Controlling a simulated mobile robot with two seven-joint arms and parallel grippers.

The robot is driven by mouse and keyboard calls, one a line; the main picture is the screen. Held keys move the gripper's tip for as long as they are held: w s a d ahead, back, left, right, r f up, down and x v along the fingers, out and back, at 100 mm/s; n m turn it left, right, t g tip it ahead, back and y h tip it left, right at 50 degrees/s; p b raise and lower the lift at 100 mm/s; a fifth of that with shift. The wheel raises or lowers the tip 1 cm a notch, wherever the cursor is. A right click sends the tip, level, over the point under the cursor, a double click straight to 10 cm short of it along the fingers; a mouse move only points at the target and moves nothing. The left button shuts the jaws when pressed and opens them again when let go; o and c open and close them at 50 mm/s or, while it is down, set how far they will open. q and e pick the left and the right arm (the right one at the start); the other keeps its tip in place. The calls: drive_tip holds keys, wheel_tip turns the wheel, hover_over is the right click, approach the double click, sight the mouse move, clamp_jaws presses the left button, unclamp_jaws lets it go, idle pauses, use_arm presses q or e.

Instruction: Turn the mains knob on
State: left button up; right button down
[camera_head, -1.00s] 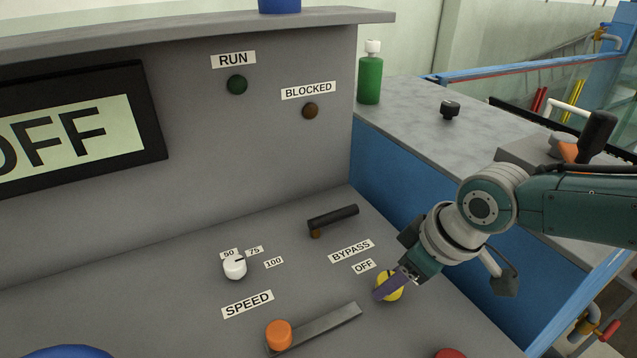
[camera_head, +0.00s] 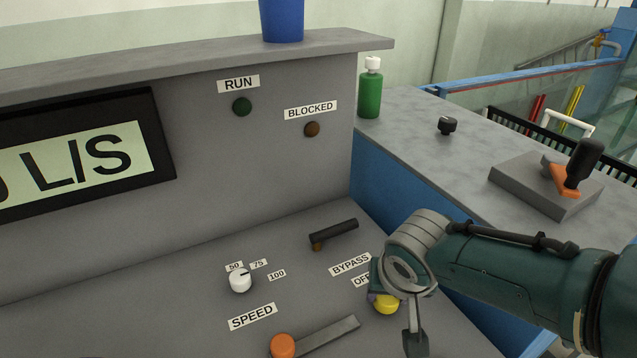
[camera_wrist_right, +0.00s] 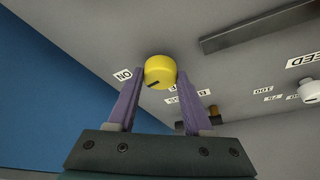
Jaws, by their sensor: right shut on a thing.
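The yellow mains knob (camera_head: 387,305) is on the sloping grey panel at the lower right, partly hidden by my right gripper (camera_head: 376,297). In the right wrist view the knob (camera_wrist_right: 160,70) sits between the two purple fingers, which are shut on its sides. It has a dark pointer mark, and an ON label (camera_wrist_right: 122,75) lies to its left. In the head view the OFF label (camera_head: 362,281) is partly covered by my gripper. The display (camera_head: 80,160) reads "L/S", with a character cut off at its left. My left gripper is not in view.
A white speed knob (camera_head: 240,280), a black bypass lever (camera_head: 334,233) and an orange-knobbed slider (camera_head: 284,345) are on the same panel. A green bottle (camera_head: 369,90) and a grey block with an orange-and-black handle (camera_head: 572,180) stand on the side counter.

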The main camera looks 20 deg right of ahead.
drive_tip(key=shift+m+h+b, duration=0.3)
drive_tip(key=shift+m, duration=0.8)
drive_tip(key=shift+a, duration=0.1)
drive_tip(key=shift+c, duration=1.5)
unclamp_jaws()
drive_tip(key=shift+r, duration=0.1)
